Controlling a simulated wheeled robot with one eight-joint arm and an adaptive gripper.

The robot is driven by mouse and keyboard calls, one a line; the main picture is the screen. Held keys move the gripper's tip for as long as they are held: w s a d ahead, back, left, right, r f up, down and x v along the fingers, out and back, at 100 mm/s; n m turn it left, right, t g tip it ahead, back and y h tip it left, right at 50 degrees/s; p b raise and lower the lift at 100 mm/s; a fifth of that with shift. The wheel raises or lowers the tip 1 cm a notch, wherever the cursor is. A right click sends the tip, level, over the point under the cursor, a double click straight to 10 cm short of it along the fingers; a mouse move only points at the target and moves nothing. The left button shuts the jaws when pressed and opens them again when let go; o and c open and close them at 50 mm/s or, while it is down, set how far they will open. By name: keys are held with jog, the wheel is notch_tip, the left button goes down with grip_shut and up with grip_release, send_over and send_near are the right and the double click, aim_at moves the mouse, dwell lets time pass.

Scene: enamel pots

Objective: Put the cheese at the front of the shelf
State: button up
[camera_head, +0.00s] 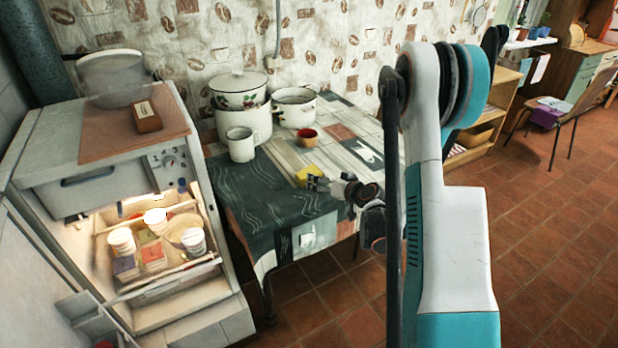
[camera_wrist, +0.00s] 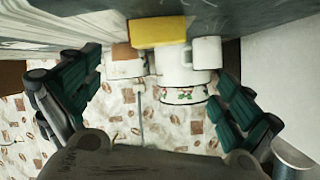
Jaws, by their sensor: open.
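The cheese (camera_head: 305,173) is a yellow block on the patterned tablecloth, near the middle of the table. My gripper (camera_head: 318,184) is right beside it, on its near right side, and hides part of it. In the wrist view, which looks upside down, the cheese (camera_wrist: 157,32) shows at the upper middle, beyond the spread fingers of my gripper (camera_wrist: 160,80). The fingers are open with nothing between them. I cannot tell the exact gap to the cheese. At the left, a lit white fridge (camera_head: 205,215) stands open, with tubs on a shelf (camera_head: 165,284) inside.
A white mug (camera_head: 241,146), a lidded pot (camera_head: 240,115), an open pot (camera_head: 294,107) and a small red bowl (camera_head: 307,136) stand behind the cheese. A brown box (camera_head: 145,116) lies on the fridge top. A wooden shelf unit (camera_head: 500,95) stands right of the table.

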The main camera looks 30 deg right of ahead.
jog(key=n, duration=0.3)
jog(key=shift+n, duration=0.4)
jog(key=p+x, duration=0.1)
jog(key=x, duration=0.6)
jog(key=shift+w+f, duration=0.1)
jog(key=shift+f, duration=0.1)
jog(key=b+x, duration=0.2)
jog(key=x, duration=0.3)
jog(key=shift+w+f+b, duration=0.15)
jog(key=shift+w+b, duration=0.15)
jog(key=shift+w, duration=0.35)
jog(key=shift+c, duration=0.5)
jog(key=c, duration=1.3)
